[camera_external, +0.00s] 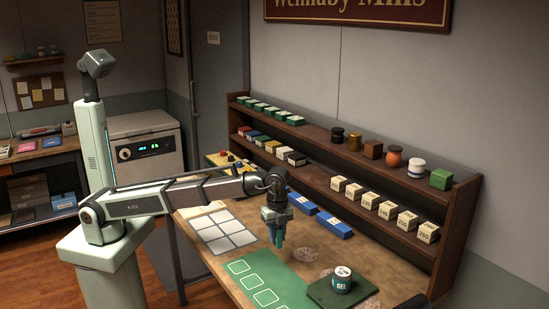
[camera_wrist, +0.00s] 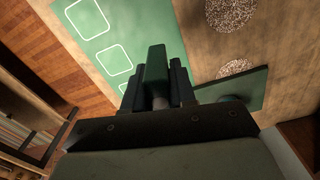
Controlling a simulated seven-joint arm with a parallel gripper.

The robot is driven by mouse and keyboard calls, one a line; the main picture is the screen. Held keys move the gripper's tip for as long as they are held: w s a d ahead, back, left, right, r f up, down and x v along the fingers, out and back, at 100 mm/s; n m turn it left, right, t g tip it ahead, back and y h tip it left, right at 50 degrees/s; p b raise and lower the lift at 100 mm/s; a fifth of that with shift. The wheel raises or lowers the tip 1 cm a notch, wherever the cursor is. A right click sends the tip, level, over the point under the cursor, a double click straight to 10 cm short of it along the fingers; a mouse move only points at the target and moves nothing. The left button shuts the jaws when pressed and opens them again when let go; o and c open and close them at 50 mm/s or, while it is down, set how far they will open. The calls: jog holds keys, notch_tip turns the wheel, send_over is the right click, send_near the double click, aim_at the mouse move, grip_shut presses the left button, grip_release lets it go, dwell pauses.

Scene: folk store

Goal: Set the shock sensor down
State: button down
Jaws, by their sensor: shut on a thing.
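My gripper (camera_external: 277,240) is above the work table, near the back corner of the green mat (camera_external: 245,268). In the wrist view my gripper (camera_wrist: 155,88) is shut on a narrow dark green block, which I take to be the shock sensor (camera_wrist: 156,64). Its lower part is hidden between the fingers. In the external view the held thing cannot be told apart from the fingers. The mat, with white outlined squares, also shows in the wrist view (camera_wrist: 88,30). I cannot tell whether the held block touches the table.
A round labelled tin (camera_external: 342,279) stands on a dark green board (camera_external: 322,294) to the right. Blue boxes (camera_external: 334,224) lie behind my gripper. A grey panel of squares (camera_external: 212,222) is to the left. Speckled round patches (camera_external: 303,255) mark the table. A stocked shelf (camera_external: 345,170) stands behind.

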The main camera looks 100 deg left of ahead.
jog(key=s+a+n, duration=0.2)
jog(key=s+a, duration=0.2)
jog(key=a, duration=0.9)
jog(key=s+a+n, duration=0.2)
jog(key=s+a, duration=0.3)
jog(key=a, duration=0.8)
jog(key=shift+m, duration=0.9)
jog(key=shift+s+f, duration=0.4)
jog(key=shift+f, duration=1.25)
jog(key=shift+s+f, duration=0.4)
jog(key=shift+f, duration=1.2)
jog(key=shift+s+f, duration=0.4)
jog(key=shift+f, duration=1.25)
jog(key=shift+f, duration=0.15)
jog(key=c, duration=0.9)
grip_release()
notch_tip(320, 180, up, 12)
jog(key=shift+r, duration=0.2)
